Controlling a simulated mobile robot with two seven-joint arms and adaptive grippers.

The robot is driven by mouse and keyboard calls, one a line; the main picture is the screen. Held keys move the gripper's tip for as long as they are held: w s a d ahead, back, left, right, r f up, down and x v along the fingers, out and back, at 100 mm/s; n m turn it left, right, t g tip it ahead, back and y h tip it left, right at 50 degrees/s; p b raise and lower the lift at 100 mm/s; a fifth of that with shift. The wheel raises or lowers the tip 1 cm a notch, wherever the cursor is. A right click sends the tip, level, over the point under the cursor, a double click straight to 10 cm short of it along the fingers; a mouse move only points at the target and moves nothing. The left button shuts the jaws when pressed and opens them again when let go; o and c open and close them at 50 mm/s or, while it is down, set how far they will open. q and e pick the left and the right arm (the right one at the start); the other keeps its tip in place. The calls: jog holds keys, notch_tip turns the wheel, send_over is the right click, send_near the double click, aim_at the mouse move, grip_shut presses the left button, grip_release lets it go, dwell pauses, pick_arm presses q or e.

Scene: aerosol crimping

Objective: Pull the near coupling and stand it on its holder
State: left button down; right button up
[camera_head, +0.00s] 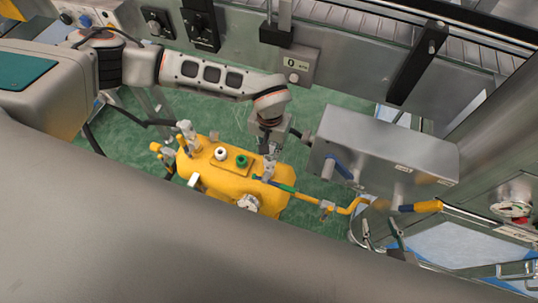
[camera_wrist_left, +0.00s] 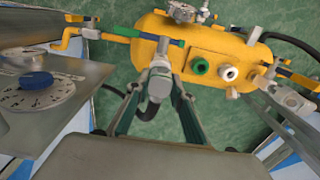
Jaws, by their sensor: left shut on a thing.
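A yellow tank (camera_head: 225,178) lies over the green floor and also shows in the wrist view (camera_wrist_left: 205,35). A grey coupling (camera_wrist_left: 161,62) sits at the tank's pipe end, beside a green pipe section. My left gripper (camera_wrist_left: 160,78) is shut on this coupling; in the head view the gripper (camera_head: 268,150) is above the tank's right end, its fingertips partly hidden. A second grey coupling (camera_head: 187,133) stands at the tank's left end. A green ring fitting (camera_head: 242,160) and a white ring fitting (camera_head: 221,153) sit on the tank's top plate. My right gripper is out of view.
A grey metal box (camera_head: 385,150) stands right of the gripper. A yellow pipe (camera_head: 325,205) with a blue section and a yellow handle (camera_head: 428,207) runs right from the tank. A dial with a blue knob (camera_wrist_left: 37,80) is at the wrist view's left.

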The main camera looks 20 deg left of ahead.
pick_arm(q)
jog(key=shift+r+p, duration=1.25)
jog(key=shift+r, duration=0.8)
pick_arm(e)
jog(key=shift+t, duration=0.3)
jog(key=shift+w+r, duration=0.25)
jog(key=shift+r, duration=0.45)
jog(key=shift+w+r, duration=0.3)
jog(key=shift+r, duration=0.45)
jog(key=shift+w+r, duration=0.25)
jog(key=shift+r, duration=0.45)
